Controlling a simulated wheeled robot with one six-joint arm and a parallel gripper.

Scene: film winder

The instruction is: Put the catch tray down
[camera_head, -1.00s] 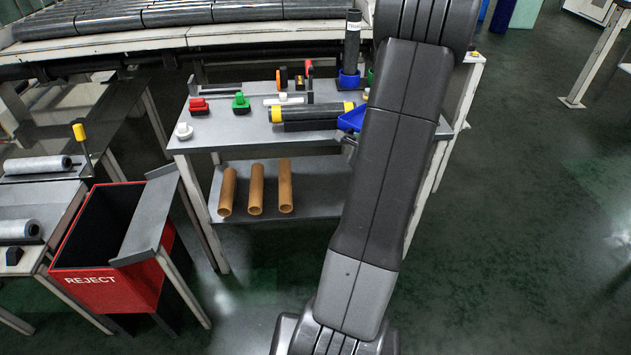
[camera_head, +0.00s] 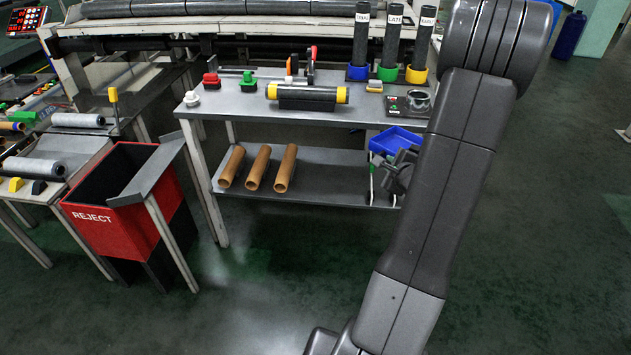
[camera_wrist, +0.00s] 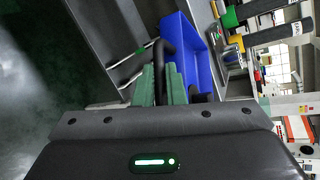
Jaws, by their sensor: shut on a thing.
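The catch tray is a shallow blue tray (camera_head: 397,139) near the right front of the workbench, below its top and above the lower shelf's right end in the head view. It also shows in the wrist view (camera_wrist: 186,47), just beyond my fingers. My gripper (camera_wrist: 161,70) has green finger pads shut on the dark handle at the tray's near side. In the head view my gripper (camera_head: 392,165) is partly hidden by my own arm. I cannot tell whether the tray touches anything beneath it.
The workbench top (camera_head: 225,112) carries a dark roll with yellow ends (camera_head: 307,96) and three dark rolls in blue, green and yellow holders (camera_head: 388,73). Three brown tubes (camera_head: 258,167) lie on the lower shelf (camera_head: 325,188). A red reject bin (camera_head: 105,230) stands left.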

